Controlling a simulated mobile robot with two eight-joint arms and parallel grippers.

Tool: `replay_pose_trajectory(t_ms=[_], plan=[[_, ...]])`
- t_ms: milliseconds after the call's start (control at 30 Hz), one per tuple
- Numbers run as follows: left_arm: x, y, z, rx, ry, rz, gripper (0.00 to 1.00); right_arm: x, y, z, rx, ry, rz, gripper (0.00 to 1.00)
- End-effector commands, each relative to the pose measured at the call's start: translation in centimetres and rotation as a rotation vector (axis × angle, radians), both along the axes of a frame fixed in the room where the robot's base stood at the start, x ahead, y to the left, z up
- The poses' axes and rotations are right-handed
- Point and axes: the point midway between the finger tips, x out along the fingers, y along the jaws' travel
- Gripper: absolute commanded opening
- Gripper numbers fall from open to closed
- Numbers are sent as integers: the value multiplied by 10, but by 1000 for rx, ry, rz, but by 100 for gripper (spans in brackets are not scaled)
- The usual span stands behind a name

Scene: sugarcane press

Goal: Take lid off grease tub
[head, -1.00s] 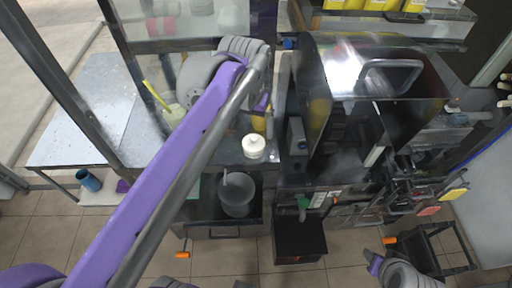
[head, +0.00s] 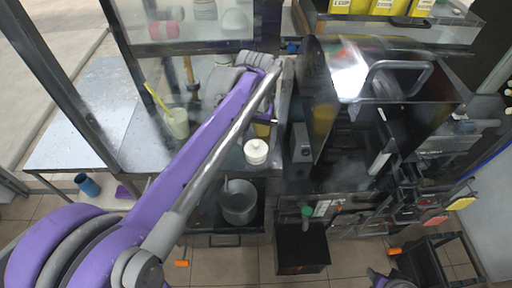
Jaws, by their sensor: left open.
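A small white round tub (head: 256,151) with a white lid on top, which I take for the grease tub, stands upright on the dark bench left of the press. My left arm crosses the head view from the lower left.
The black press (head: 350,140) with a grey handle stands close to the tub's right. A grey pot (head: 238,202) sits below the tub. A pale green cup (head: 178,122) with a yellow stick is to the left. A black bin (head: 300,248) stands in front.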

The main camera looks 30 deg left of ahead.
Motion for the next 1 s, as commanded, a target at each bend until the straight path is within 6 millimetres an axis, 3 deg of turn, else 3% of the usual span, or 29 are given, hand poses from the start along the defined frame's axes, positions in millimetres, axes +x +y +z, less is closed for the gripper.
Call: replay_pose_trajectory(t_ms=[133, 400, 767, 1000], plan=[[1, 0, -17, 0, 0, 0, 100, 0, 0, -1, 0, 1, 0, 46], [1, 0, -19, 0, 0, 0, 100, 0, 0, -1, 0, 1, 0, 46], [0, 0, -19, 0, 0, 0, 35, 0, 0, -1, 0, 1, 0, 46], [0, 0, -19, 0, 0, 0, 32, 0, 0, -1, 0, 1, 0, 46]])
